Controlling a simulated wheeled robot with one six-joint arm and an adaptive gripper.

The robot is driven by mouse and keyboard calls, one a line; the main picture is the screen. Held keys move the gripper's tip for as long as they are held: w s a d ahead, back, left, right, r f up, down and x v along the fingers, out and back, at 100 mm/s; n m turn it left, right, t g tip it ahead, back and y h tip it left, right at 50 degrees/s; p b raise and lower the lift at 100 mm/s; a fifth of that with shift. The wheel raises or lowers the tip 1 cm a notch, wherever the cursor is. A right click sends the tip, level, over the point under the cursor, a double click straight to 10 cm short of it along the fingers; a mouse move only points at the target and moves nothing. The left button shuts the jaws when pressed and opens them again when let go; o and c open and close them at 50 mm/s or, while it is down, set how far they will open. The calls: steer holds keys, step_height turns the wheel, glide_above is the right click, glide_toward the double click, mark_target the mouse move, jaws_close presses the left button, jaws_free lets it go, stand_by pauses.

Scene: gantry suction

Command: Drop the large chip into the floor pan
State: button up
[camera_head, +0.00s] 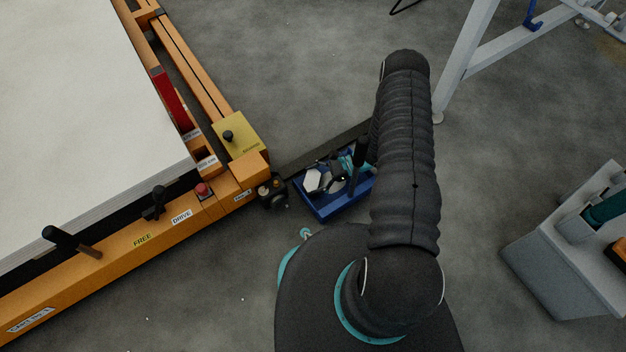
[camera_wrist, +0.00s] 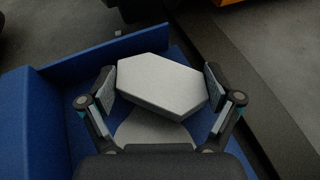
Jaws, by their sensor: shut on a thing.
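The large chip is a pale grey, many-sided slab (camera_wrist: 160,82), held between the two fingers of my gripper (camera_wrist: 158,84) in the wrist view. The floor pan (camera_wrist: 60,115) is blue and lies under the chip, its walls showing at the left and top. Another pale grey piece (camera_wrist: 150,130) shows below the held chip, partly hidden by it and by my gripper. In the head view the chip (camera_head: 313,180) shows pale over the left part of the blue pan (camera_head: 335,208). My arm hides the pan's right side. The chip's height above the pan floor is hard to tell.
An orange gantry frame (camera_head: 225,195) with a white sheet stack (camera_head: 80,90) stands left of the pan. A dark rail (camera_head: 320,150) runs behind the pan. A grey bin (camera_head: 565,245) stands at the right.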

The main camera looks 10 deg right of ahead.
steer(key=shift+f, duration=0.2)
steer(key=o, duration=0.9)
